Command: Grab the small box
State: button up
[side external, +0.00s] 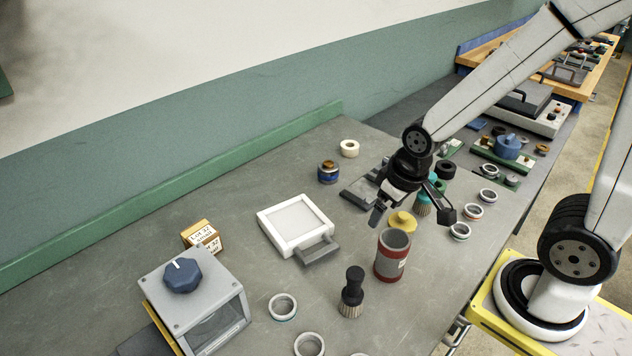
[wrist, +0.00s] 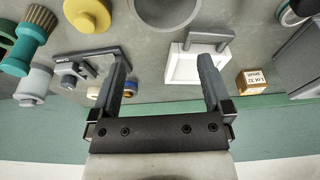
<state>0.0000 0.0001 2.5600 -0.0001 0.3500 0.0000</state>
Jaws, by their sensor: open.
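The small box (side external: 202,237) is a brown-orange cardboard box with a white label reading "Lot 32". It sits on the grey bench at the left in the side view, behind the grey machine with the blue knob. In the wrist view the small box (wrist: 251,82) is at the right, just outside my right finger and farther down on the bench. My gripper (side external: 414,217) is open and empty, above the bench to the right of the white tray and well apart from the box. The wrist view shows both fingers (wrist: 164,75) spread with nothing between them.
A white square tray (side external: 327,227) with a grey handle lies between the box and my gripper. A red-grey cup (side external: 392,256), a black-handled brush (side external: 351,293) and a yellow knob (side external: 401,222) stand near my gripper. The grey machine (side external: 228,292) stands close before the box.

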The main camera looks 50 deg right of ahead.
aim_at(206, 227)
jog(key=w+a+f+m+g+y, duration=0.1)
jog(key=w+a+m, duration=0.1)
jog(key=w+m, duration=0.1)
jog(key=w+a+f+m+y, duration=0.1)
jog(key=w+a+m, duration=0.1)
jog(key=w, duration=0.4)
jog(key=w+a+m+g+y, duration=0.1)
jog(key=w+a+m+y, duration=0.1)
jog(key=w, duration=0.3)
jog(key=shift+w+a+f+m+g, duration=0.1)
jog(key=shift+a+f+m+g, duration=0.25)
jog(key=shift+m, duration=0.55)
jog(key=w+a+f+m+y, duration=0.1)
jog(key=w+a+m+y, duration=0.1)
jog(key=w+a+y, duration=0.1)
jog(key=w+a+f+m+y, duration=0.1)
jog(key=w+a+m+y, duration=0.1)
jog(key=w, duration=0.4)
jog(key=w+a+f+m+y, duration=0.2)
jog(key=w+a+m+y, duration=0.1)
jog(key=w+a+m, duration=0.1)
jog(key=shift+w+a+f+g+y, duration=0.1)
jog(key=shift+w+a+g+y, duration=0.3)
jog(key=shift+a, duration=0.3)
jog(key=shift+w+a+m+y, duration=0.3)
jog(key=shift+w+a+y, duration=0.1)
jog(key=shift+w, duration=0.15)
jog(key=shift+f, duration=0.1)
jog(key=shift+x, duration=1.3)
